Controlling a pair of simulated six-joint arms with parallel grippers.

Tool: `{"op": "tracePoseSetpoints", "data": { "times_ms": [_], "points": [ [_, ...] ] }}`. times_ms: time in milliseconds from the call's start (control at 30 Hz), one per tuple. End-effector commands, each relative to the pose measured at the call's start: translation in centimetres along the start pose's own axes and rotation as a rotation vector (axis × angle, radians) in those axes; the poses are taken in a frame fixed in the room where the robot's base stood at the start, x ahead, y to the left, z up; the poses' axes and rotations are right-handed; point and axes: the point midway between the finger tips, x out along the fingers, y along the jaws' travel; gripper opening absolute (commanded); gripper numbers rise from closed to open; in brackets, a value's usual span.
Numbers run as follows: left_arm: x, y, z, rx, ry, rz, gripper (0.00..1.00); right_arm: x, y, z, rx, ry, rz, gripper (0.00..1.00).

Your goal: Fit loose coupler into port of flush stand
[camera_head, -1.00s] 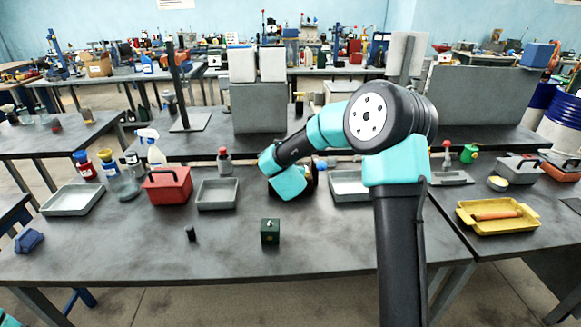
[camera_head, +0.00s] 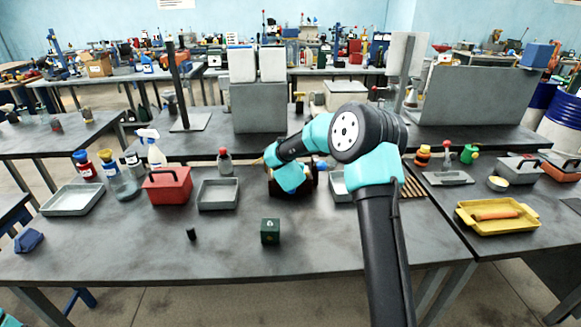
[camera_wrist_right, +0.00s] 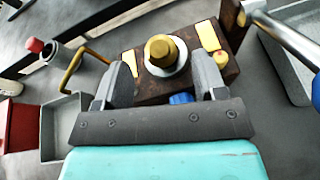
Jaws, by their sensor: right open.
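A dark brown block (camera_wrist_right: 146,90), which I take for the flush stand, carries a brass hexagonal piece (camera_wrist_right: 159,49) on a pale ring. I cannot tell whether this piece is the loose coupler. My right gripper (camera_wrist_right: 162,68) is open, with its fingers on either side of the brass piece and no clear contact. In the head view the block (camera_head: 308,185) is partly hidden by my right wrist, and the fingers are not clear there. A small black cylinder (camera_head: 191,234) stands alone at the front of the table.
A green cube (camera_head: 270,231) stands at the front. A grey tray (camera_head: 218,195) and red box (camera_head: 167,188) lie left of the block. A bent orange tube (camera_wrist_right: 75,67) and a silver tube (camera_wrist_right: 286,38) flank it in the wrist view. The front table is mostly clear.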

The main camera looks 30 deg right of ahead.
Motion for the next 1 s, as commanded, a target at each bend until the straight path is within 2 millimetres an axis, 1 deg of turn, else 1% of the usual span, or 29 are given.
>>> {"op": "tracePoseSetpoints", "data": {
  "times_ms": [200, 300, 400, 900, 1000],
  "points": [
    [0.0, 0.0, 0.0, 0.000, 0.000, 0.000, 0.94, 2.9, -0.3, -0.3, 0.001, 0.001, -0.002, 0.65],
    [0.0, 0.0, 0.0, 0.000, 0.000, 0.000, 0.94, 4.0, -0.2, -0.2, 0.001, 0.001, -0.001, 0.65],
    [0.0, 0.0, 0.0, 0.000, 0.000, 0.000, 0.94, 4.6, -0.2, -0.2, 0.001, 0.000, -0.001, 0.65],
    [0.0, 0.0, 0.0, 0.000, 0.000, 0.000, 0.94, 4.8, -0.2, -0.1, 0.000, 0.000, 0.000, 0.65],
    [0.0, 0.0, 0.0, 0.000, 0.000, 0.000, 0.94, 4.8, -0.2, -0.1, 0.000, 0.001, 0.000, 0.56]
  ]
}}
